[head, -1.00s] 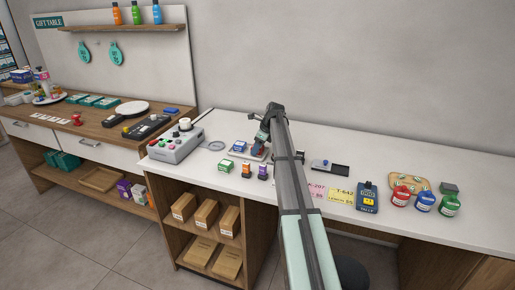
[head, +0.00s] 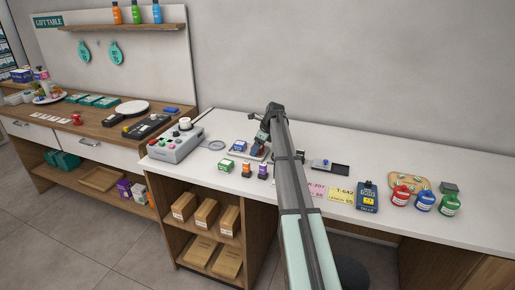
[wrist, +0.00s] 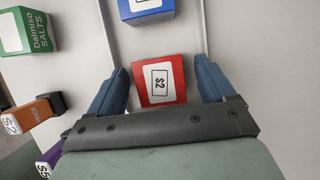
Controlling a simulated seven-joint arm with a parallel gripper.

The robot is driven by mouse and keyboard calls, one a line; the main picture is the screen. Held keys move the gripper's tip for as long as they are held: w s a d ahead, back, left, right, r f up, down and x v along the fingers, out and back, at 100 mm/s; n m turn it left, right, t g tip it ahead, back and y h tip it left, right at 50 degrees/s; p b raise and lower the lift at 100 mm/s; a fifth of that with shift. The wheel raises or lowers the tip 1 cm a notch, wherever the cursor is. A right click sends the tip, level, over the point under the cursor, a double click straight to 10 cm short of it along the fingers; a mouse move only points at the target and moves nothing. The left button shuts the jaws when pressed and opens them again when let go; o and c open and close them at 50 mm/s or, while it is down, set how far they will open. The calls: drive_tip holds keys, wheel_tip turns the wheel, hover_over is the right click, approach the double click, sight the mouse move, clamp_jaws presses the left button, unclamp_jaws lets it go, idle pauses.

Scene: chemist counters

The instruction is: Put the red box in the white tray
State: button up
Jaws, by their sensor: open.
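A blue box (wrist: 145,9) also sits in the tray, beyond the red one. In the head view, my gripper (head: 258,148) is low over the tray on the white counter. The red box cannot be made out there, behind my arm and gripper.
Left of the tray in the wrist view stand a green Dalmiso Salts box (wrist: 25,31), an orange box (wrist: 30,115) and a purple box (wrist: 47,160). A grey machine (head: 175,144) stands farther left on the counter. A blue card terminal (head: 367,196) and jars (head: 424,201) stand right.

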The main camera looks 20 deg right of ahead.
drive_tip(key=v, duration=1.2)
